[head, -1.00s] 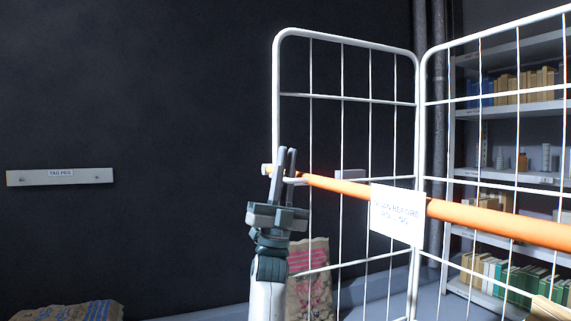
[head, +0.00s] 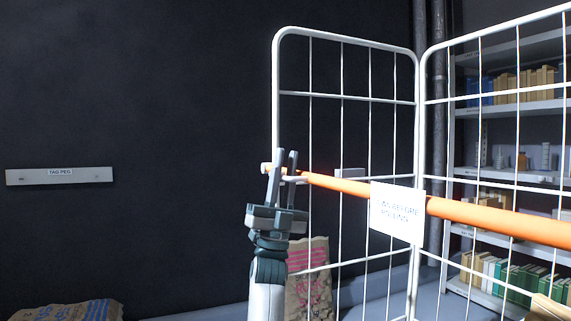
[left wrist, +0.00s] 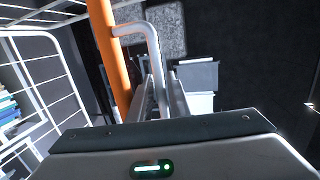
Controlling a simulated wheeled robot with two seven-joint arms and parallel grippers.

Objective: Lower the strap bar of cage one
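The orange strap bar (head: 470,214) runs across the white wire cage (head: 346,43), from its left end near my left gripper to the right edge of the head view. A white sign (head: 397,214) hangs on it. My left gripper (head: 282,165) points up at the bar's left end, its two fingers apart with a visible gap. In the left wrist view, a bent grey handle (left wrist: 152,42) comes off the orange bar (left wrist: 107,60) and runs down toward the space between my fingers (left wrist: 160,98). Whether a finger touches it is hard to tell. My right gripper is out of view.
A white rail labelled TAG PEG (head: 60,175) is on the dark wall at left. A paper sack (head: 310,280) stands behind my left arm, and another sack (head: 68,310) lies at lower left. Shelves with boxes (head: 515,108) stand behind the cage at right.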

